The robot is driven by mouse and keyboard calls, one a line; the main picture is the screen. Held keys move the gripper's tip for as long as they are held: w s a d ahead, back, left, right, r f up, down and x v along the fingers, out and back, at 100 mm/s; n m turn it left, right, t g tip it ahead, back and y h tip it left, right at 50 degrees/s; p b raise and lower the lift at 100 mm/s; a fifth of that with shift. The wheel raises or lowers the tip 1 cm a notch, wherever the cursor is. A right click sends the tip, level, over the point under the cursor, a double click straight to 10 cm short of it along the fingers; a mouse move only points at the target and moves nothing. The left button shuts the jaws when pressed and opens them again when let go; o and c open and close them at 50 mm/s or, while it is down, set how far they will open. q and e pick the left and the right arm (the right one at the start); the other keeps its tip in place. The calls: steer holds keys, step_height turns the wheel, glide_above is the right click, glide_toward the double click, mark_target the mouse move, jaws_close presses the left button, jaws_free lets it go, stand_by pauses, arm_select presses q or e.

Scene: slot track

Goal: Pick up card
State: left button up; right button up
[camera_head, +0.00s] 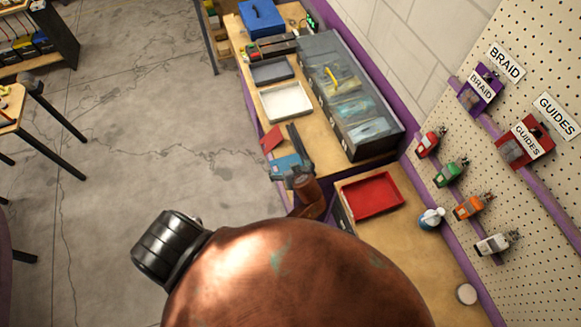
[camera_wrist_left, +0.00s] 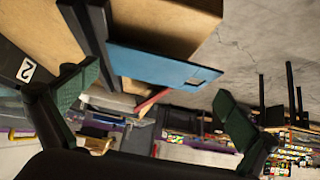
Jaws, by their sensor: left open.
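A blue card (camera_head: 284,165) lies at the left edge of the wooden workbench in the head view, partly covered by my left gripper (camera_head: 291,155). In the left wrist view the blue card (camera_wrist_left: 160,66) shows as a flat strip with a small rectangular cut or mark near one end, along the bench edge. A red card (camera_head: 271,139) lies just behind it; a thin red edge (camera_wrist_left: 152,101) shows in the left wrist view. My left gripper (camera_wrist_left: 158,110) is open, its fingers wide apart, with no object visibly gripped. My right gripper is not in view.
A white tray (camera_head: 286,102) and a dark tray (camera_head: 272,71) lie farther back on the bench. A grey drawer cabinet (camera_head: 372,125) stands to the right. A red tray (camera_head: 372,195) sits in front. Open floor (camera_head: 160,110) lies left.

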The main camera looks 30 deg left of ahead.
mark_target(287, 167)
arm_select(q)
steer(key=shift+b+x, duration=0.45)
steer(key=shift+x, duration=0.75)
steer(key=shift+r, duration=0.1)
steer(key=shift+c, duration=0.3)
steer(key=c, duration=0.6)
step_height(287, 167, up, 10)
steer(key=shift+b, duration=0.6)
